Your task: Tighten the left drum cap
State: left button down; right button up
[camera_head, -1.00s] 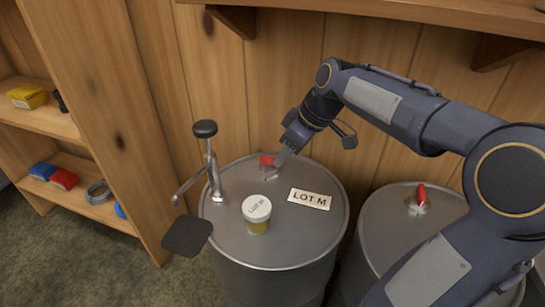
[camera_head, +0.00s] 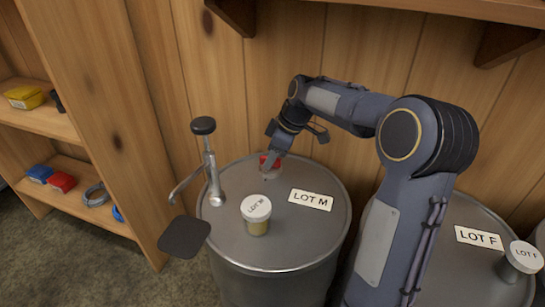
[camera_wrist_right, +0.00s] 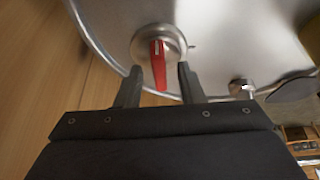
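The left drum (camera_head: 228,233), labelled LOT M, has a round metal cap with a red lever handle (camera_head: 264,160) near its back edge. My right gripper (camera_head: 268,168) reaches down to this cap from the upper right and partly hides it in the head view. In the right wrist view, the red handle (camera_wrist_right: 158,58) lies between the two dark fingertips of the right gripper (camera_wrist_right: 159,70). The fingers are open, with a gap on each side of the handle. The cap's metal base shows around the handle. My left gripper is not in view.
A hand pump (camera_head: 211,165) and a sample jar (camera_head: 257,215) stand on the left drum. The right drum (camera_head: 455,270), labelled LOT F, has another jar (camera_head: 520,260) and lies partly behind my arm. A wooden shelf (camera_head: 430,8) overhangs the back wall.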

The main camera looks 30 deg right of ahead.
grip_shut()
jog(key=shift+m, duration=0.4)
jog(key=m+p, duration=0.1)
jog(key=m+h+p, duration=0.1)
jog(key=m, duration=0.1)
jog(key=shift+a+r+m+t, duration=0.2)
jog(key=shift+m+t, duration=0.1)
jog(key=shift+t, duration=0.1)
jog(key=m+h+p, duration=0.1)
jog(key=m, duration=0.1)
jog(key=m+h+p, duration=0.1)
jog(key=m+p, duration=0.1)
jog(key=m, duration=0.1)
jog(key=shift+a+t+h, duration=0.15)
jog(key=shift+t+h, duration=0.15)
jog(key=m+h, duration=0.1)
jog(key=m, duration=0.3)
jog(key=shift+a+f+p, duration=0.1)
jog(key=shift+p, duration=0.25)
jog(key=m+h, duration=0.1)
jog(key=m, duration=0.1)
jog(key=m+g+h, duration=0.1)
jog(key=m, duration=0.2)
jog(key=shift+w+g, duration=0.1)
jog(key=shift+g, duration=0.2)
jog(key=shift+m, duration=0.4)
